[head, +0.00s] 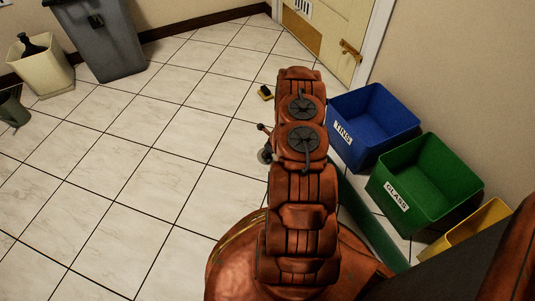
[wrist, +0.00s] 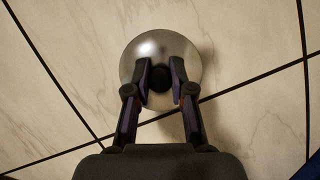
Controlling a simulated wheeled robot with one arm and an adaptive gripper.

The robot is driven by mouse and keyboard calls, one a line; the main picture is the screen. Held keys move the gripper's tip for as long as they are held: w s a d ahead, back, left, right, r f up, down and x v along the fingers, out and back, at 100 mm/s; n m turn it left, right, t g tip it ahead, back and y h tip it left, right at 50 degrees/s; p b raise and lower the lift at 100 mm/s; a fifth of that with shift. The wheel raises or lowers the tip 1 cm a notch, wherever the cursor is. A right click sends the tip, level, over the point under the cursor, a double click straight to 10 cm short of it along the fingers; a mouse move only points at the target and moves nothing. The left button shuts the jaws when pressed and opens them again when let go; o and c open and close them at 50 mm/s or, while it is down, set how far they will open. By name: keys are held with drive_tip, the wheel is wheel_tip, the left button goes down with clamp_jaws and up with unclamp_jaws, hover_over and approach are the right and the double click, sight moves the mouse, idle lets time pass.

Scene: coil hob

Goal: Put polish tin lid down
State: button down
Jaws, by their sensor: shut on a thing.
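The polish tin lid (wrist: 158,45) is a round, shiny silver disc with a dark knob at its centre. It fills the upper middle of the wrist view, over the pale floor tiles. My gripper (wrist: 161,74) is shut on the knob, with one finger on each side.
A blue TINS crate (head: 374,121), a green GLASS crate (head: 425,185) and a yellow crate (head: 470,232) stand at the right. A grey bin (head: 105,45) and cream bin (head: 42,68) stand far left.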

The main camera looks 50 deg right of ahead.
drive_tip(key=shift+f, duration=0.1)
drive_tip(key=c, duration=1)
unclamp_jaws()
